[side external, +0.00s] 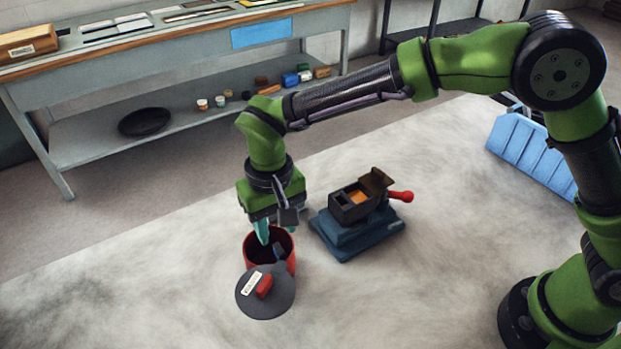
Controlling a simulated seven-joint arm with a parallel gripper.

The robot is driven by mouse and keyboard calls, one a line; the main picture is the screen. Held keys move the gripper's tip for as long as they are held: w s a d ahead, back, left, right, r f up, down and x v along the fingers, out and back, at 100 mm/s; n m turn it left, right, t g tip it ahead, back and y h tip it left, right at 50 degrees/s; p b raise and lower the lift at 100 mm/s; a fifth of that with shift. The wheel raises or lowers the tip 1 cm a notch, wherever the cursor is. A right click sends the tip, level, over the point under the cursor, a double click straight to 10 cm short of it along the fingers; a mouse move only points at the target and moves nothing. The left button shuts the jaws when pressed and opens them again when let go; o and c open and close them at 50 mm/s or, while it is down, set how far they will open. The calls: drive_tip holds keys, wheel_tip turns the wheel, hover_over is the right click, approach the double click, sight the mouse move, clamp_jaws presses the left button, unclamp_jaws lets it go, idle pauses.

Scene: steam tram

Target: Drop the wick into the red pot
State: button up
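The red pot (291,262) stands upright on the pale, smudged surface, its dark mouth uncovered. A grey round lid (257,305) with a red knob and a white label is at its front and covers part of its front wall. My gripper (265,232) points down with its teal fingertips at the pot's mouth, over or just inside the rim; the depth is hard to tell. The gap between the fingers is too small to read. I cannot make out the wick, in the fingers or in the pot.
A black box (349,209) with an open lid and orange inside sits on a blue base (350,238) with a red-ended handle, close right of the pot. A blue ribbed panel (528,152) is at far right. A workbench (140,57) stands behind. The left foreground is clear.

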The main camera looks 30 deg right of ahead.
wheel_tip(320, 180, up, 17)
idle(0.6)
drive_tip(key=shift+f, duration=0.1)
drive_tip(key=s+d+m+t, duration=0.1)
drive_tip(key=s+d, duration=0.3)
drive_tip(key=d, duration=0.5)
drive_tip(key=s+d+f+m+t+y, duration=0.1)
drive_tip(key=s+d+t, duration=0.2)
drive_tip(key=d, duration=0.6)
drive_tip(key=s+d+m+t+y, duration=0.1)
drive_tip(key=s+d+t, duration=0.2)
drive_tip(key=s+d, duration=0.4)
drive_tip(key=d, duration=0.3)
drive_tip(key=shift+s+f+m, duration=0.15)
drive_tip(key=shift+f+m, duration=0.15)
drive_tip(key=shift+f, duration=0.05)
